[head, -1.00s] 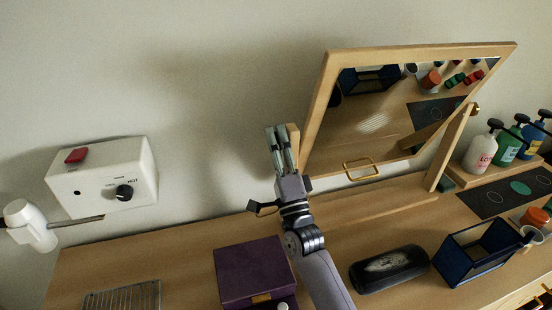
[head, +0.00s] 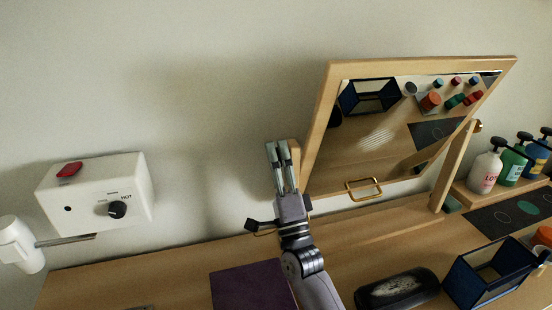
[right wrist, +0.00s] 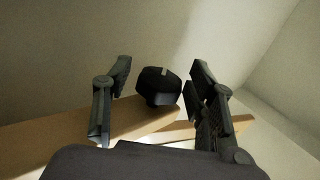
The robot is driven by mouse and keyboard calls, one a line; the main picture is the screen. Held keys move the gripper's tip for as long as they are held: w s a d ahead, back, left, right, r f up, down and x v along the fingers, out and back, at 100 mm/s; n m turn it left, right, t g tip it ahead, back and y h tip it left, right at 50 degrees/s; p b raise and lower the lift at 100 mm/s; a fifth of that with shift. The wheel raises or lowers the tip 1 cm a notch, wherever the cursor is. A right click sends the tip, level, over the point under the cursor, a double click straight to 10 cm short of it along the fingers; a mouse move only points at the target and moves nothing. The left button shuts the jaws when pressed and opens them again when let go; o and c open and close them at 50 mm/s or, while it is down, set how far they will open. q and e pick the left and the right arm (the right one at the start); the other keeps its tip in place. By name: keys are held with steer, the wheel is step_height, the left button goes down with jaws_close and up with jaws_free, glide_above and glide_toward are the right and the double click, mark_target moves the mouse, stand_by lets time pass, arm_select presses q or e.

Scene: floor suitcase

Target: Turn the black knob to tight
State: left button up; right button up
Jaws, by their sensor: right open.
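A dark, many-sided knob (right wrist: 158,85) with a pale mark on its face shows in the right wrist view, between and beyond my two finger pads. My right gripper (right wrist: 160,78) is open around the view of it; I cannot tell whether either finger touches it. In the head view my right gripper (head: 282,150) stands at the left side of the wood-framed mirror (head: 324,115), in front of a wooden post (head: 295,153). The knob there is hidden behind the gripper. My left gripper is not in view.
A white wall box (head: 85,187) carries another black knob (head: 117,209) marked HOT. A white hairdryer-like device (head: 20,243) is beside it. Pump bottles (head: 487,168) stand right.

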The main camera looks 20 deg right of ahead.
steer(key=v, duration=1.2)
